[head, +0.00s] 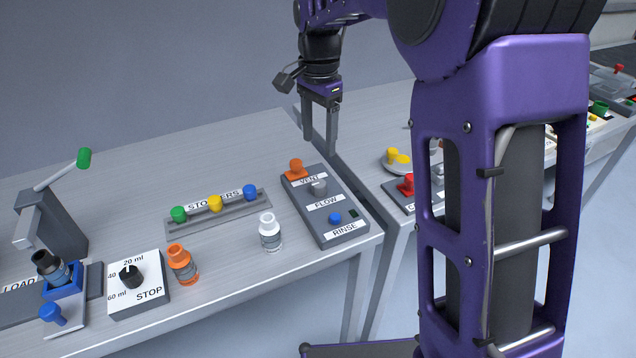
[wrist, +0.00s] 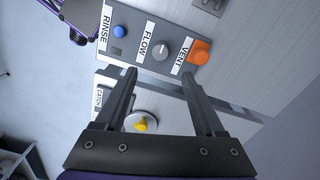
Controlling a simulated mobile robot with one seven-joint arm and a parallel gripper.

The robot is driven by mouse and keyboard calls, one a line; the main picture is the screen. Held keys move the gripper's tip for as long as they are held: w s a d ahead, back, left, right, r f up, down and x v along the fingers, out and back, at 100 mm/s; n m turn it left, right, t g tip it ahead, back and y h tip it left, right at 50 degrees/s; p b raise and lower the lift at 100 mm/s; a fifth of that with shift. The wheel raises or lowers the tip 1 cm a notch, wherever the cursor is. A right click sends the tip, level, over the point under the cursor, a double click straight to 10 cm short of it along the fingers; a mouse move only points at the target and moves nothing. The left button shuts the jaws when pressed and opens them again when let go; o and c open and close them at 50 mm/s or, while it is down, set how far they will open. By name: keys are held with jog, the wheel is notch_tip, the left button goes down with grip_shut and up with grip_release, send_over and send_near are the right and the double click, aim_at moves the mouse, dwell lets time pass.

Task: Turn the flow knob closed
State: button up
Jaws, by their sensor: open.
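The flow knob (head: 319,187) is a small grey knob on a dark grey panel (head: 345,234), between the orange VENT knob (head: 296,168) and the blue RINSE button (head: 335,218). In the wrist view the flow knob (wrist: 160,53) shows a pale mark on its face, beside the FLOW label. My gripper (head: 320,145) is open and empty, fingers pointing down, above the far end of the panel and apart from it. In the wrist view my gripper's fingertips (wrist: 160,78) frame the gap just below the flow knob, with nothing between them.
A white bottle (head: 270,233) stands left of the panel. A stoppers rack (head: 216,210), an orange bottle (head: 182,264) and a dial block (head: 138,286) stand farther left. Across a gap, another table holds a red knob (head: 406,184) and a yellow piece on a round dish (head: 398,158).

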aim_at(319, 183)
notch_tip(319, 183, down, 12)
jog(key=shift+f+b, duration=0.1)
jog(key=shift+b, duration=0.85)
grip_shut()
